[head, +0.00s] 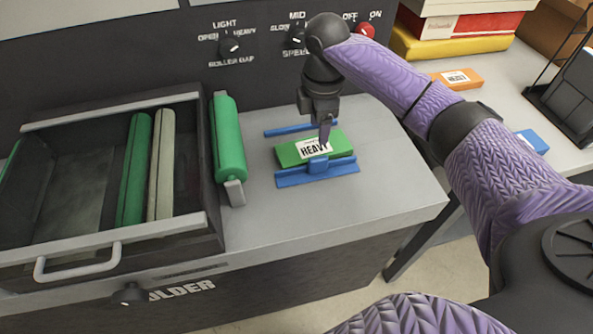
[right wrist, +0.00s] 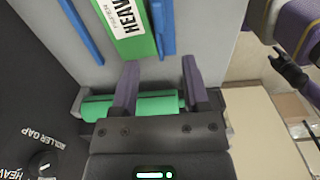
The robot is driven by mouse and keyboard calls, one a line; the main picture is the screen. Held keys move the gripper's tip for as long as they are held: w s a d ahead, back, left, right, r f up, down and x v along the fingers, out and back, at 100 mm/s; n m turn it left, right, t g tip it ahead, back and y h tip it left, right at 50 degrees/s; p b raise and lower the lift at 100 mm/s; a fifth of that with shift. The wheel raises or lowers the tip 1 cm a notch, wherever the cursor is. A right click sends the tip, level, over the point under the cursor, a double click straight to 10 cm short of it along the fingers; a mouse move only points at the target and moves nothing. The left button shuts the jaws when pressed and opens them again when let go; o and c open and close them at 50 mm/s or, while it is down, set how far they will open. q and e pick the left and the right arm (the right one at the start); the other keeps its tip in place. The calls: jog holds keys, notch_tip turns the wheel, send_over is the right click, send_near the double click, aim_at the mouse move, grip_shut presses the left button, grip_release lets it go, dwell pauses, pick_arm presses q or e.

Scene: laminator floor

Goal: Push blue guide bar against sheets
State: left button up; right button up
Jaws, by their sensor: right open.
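The green sheets (head: 342,146) lie flat on the grey top with a white HEAVY label, and they show in the right wrist view (right wrist: 136,47). A blue guide bar with a raised tab (head: 316,176) lies along their near side; it shows right of them in the right wrist view (right wrist: 168,30). Bar and sheets are very close; I cannot tell if they touch. Another blue bar (head: 290,131) lies behind the sheets, apart from them. My right gripper (right wrist: 159,70) is open and empty, above the sheets in the head view. My left gripper cannot be made out clearly.
The dark panel with knobs (head: 230,47) rises behind. An orange pack (head: 458,78) and a blue pack (head: 532,141) lie on the right table. The grey top right of the sheets is clear.

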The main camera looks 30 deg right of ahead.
aim_at(319, 158)
jog(key=f+b, duration=0.1)
jog(key=f, duration=0.5)
jog(key=f+b, duration=0.1)
jog(key=f, duration=0.2)
jog(key=shift+d+b, duration=0.25)
jog(key=shift+b, duration=0.1)
jog(key=shift+f, duration=0.4)
pick_arm(q)
jog(key=f, duration=0.2)
jog(key=d+f, duration=0.1)
jog(key=shift+s, duration=0.25)
pick_arm(e)
grip_shut()
